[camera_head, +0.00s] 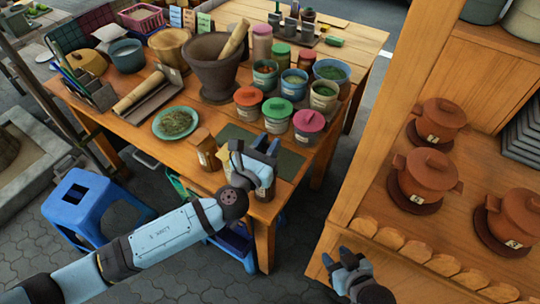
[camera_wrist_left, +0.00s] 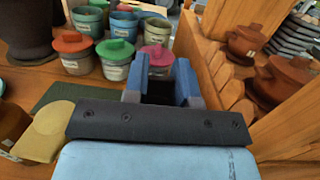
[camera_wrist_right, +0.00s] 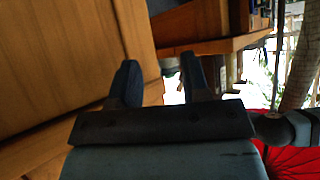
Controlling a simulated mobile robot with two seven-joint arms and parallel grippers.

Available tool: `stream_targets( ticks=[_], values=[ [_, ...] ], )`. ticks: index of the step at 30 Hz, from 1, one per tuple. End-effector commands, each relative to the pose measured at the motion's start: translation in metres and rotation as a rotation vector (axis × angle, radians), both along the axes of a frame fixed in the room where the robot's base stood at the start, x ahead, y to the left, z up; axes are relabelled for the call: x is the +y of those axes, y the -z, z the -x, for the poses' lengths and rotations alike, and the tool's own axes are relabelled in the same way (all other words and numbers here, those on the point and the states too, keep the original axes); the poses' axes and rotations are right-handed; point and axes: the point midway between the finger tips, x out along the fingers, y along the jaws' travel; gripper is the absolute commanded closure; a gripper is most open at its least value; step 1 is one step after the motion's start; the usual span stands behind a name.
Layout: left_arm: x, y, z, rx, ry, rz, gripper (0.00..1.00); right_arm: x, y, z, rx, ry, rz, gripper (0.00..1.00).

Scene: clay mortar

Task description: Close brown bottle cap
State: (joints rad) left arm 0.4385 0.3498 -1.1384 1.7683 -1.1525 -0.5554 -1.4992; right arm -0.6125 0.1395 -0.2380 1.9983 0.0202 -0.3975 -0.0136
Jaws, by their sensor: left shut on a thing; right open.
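I cannot tell whether the cap is fully closed. A yellowish piece (camera_wrist_left: 46,130) is beside the gripper there. My right gripper (camera_head: 345,262) is open and empty, low beside the wooden shelf; its fingers also show in the right wrist view (camera_wrist_right: 158,82).
A stone mortar (camera_head: 211,76) and a plate of herbs (camera_head: 175,122) are further back. A blue stool (camera_head: 85,205) stands left. Clay pots (camera_head: 428,170) fill the right shelf.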

Motion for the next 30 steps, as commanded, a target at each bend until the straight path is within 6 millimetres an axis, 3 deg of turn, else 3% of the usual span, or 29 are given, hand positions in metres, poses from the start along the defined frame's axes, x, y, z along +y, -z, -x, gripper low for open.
stream_targets(
  ticks=[1,5,25,26,29,30],
  values=[
    [0.001,0.01,0.002,-0.014,0.0,0.01,0.99,0.0,0.015,-0.001,0.006,0.005,-0.004,0.57],
    [0.002,0.009,0.004,-0.048,0.0,0.033,0.99,0.0,0.022,-0.003,0.02,0.016,-0.016,0.57],
    [0.003,0.003,0.006,-0.086,0.001,0.056,0.99,0.006,0.024,-0.009,0.029,0.03,-0.046,0.57],
    [0.003,0.003,0.006,-0.086,0.0,0.056,0.73,0.006,0.024,-0.009,0.029,0.03,-0.046,0.57],
    [0.003,0.003,0.006,-0.086,0.0,0.056,0.5,0.007,0.024,-0.009,0.028,0.028,-0.046,0.57],
    [0.003,0.002,0.006,-0.087,0.0,0.057,0.49,0.007,0.024,-0.009,0.028,0.028,-0.046,0.57]
  ],
)
